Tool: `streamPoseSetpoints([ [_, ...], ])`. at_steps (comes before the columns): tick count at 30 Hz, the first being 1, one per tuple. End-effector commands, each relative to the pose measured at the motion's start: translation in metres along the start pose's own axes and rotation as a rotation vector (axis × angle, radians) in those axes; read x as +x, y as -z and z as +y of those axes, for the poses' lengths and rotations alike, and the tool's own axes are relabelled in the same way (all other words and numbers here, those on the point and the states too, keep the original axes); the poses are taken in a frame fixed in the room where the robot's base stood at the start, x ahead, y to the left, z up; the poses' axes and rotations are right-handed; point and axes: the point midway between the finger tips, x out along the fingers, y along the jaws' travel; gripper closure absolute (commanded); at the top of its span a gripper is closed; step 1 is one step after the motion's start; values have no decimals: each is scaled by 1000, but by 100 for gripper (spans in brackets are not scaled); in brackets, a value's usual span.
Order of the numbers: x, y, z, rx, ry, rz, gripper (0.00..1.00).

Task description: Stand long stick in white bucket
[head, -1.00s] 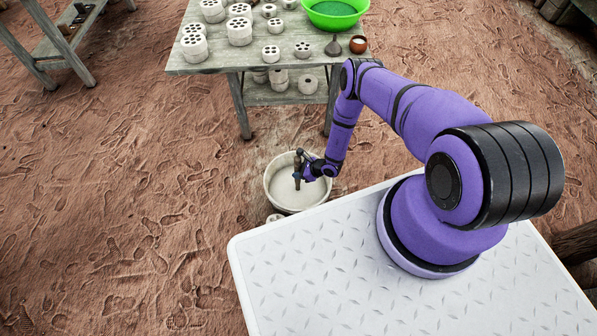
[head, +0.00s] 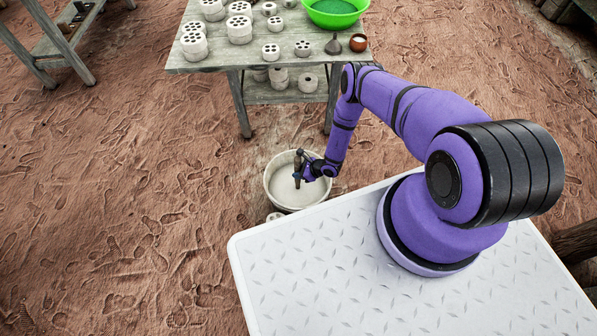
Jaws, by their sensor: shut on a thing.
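The white bucket (head: 273,191) stands on the mud floor in front of the table, just beyond my white base. My gripper (head: 299,167) is over the bucket's opening, reaching in from its right side. It is shut on a short visible length of brown stick (head: 297,178), which looks close to upright inside the bucket's outline. The stick's lower end shows against the pale inside of the bucket. I cannot tell whether it touches the bottom. Part of the bucket's right rim is hidden by my gripper and wrist.
A wooden table (head: 205,66) behind the bucket bears several pale perforated clay pieces (head: 239,30), a green basin (head: 334,12), a grey funnel-shaped thing (head: 333,45) and a small brown pot (head: 359,43). A wooden rack (head: 62,45) stands at upper left. The floor at left is clear.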

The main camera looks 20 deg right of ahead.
Motion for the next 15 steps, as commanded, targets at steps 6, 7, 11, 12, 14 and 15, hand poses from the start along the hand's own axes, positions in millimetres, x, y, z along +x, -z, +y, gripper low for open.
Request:
streamPoseSetpoints([
  [6, 2, 2, 0, -1, 0, 0, 94],
  [7, 2, 2, 0, -1, 0, -1, 94],
  [11, 2, 2, 0, -1, 0, 0, 94],
  [12, 2, 2, 0, -1, 0, 0, 94],
  [14, 2, 2, 0, 0, 0, 0, 65],
  [15, 2, 2, 0, -1, 0, 0, 56],
])
